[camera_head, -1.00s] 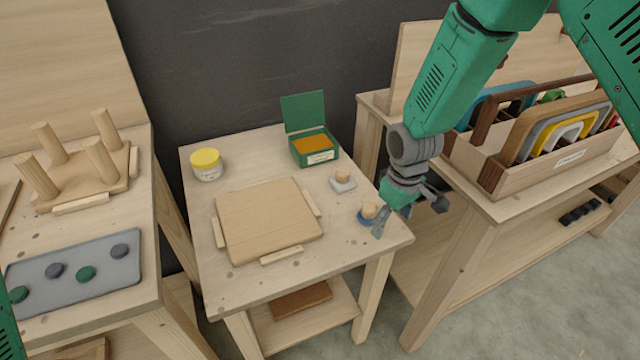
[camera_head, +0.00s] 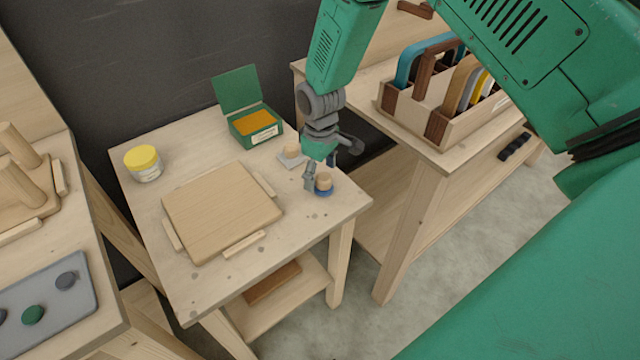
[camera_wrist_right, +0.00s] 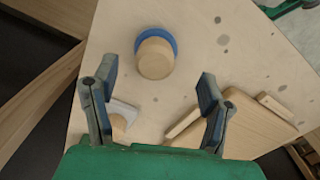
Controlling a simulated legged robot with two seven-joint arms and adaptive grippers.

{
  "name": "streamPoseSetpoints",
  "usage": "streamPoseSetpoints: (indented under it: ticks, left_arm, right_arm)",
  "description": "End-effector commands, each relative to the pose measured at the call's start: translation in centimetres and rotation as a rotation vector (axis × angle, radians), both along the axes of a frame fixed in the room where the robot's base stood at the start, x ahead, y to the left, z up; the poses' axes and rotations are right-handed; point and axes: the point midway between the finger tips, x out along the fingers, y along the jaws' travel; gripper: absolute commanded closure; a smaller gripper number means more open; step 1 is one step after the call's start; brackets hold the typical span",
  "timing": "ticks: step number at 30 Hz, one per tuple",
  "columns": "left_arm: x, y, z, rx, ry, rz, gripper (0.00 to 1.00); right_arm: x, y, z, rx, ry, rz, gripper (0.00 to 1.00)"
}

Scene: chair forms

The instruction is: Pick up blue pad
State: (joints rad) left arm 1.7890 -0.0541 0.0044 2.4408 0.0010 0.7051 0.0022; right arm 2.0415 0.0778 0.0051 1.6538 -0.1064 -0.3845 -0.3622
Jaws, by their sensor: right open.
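The blue pad (camera_head: 323,191) is a blue disc with a round wooden knob, on the right side of the middle table. In the right wrist view the blue pad (camera_wrist_right: 172,40) lies ahead of the fingertips, between their lines. My right gripper (camera_head: 322,178) is open and empty, its fingers close around the knob in the head view, partly covering it. In the wrist view my right gripper (camera_wrist_right: 157,85) shows both fingers spread, with nothing between them at the tips. My left gripper is not in view.
A white pad with a wooden knob (camera_head: 291,151) sits close behind the gripper. A wooden board (camera_head: 222,210) between low strips, a green open box (camera_head: 255,128) and a yellow-lidded jar (camera_head: 144,163) share the table. A tool caddy (camera_head: 455,125) stands on the right bench.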

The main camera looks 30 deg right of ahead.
Motion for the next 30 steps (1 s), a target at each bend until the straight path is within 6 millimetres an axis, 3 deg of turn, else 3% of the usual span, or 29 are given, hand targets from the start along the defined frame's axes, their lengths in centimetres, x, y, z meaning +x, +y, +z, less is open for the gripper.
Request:
streamPoseSetpoints:
  ticks: [6, 16, 17, 21, 30]
  left_arm:
    - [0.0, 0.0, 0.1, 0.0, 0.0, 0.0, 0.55]
    - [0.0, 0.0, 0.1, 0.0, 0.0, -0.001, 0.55]
    - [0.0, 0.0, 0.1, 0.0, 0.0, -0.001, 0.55]
    - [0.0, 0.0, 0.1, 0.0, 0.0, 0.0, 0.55]
    - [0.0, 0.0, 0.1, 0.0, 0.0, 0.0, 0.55]
  right_arm:
    - [-0.3, -0.3, -3.5, 0.003, 0.003, -0.002, 0.33]
    - [-0.3, 0.0, -4.1, -0.002, 0.0, -0.001, 0.33]
    - [-0.3, 0.1, -4.1, -0.002, 0.0, -0.001, 0.4]
    - [-0.2, 0.1, -4.1, -0.002, 0.0, -0.001, 0.86]
    - [-0.3, -0.2, -4.0, 0.001, 0.0, -0.002, 0.86]
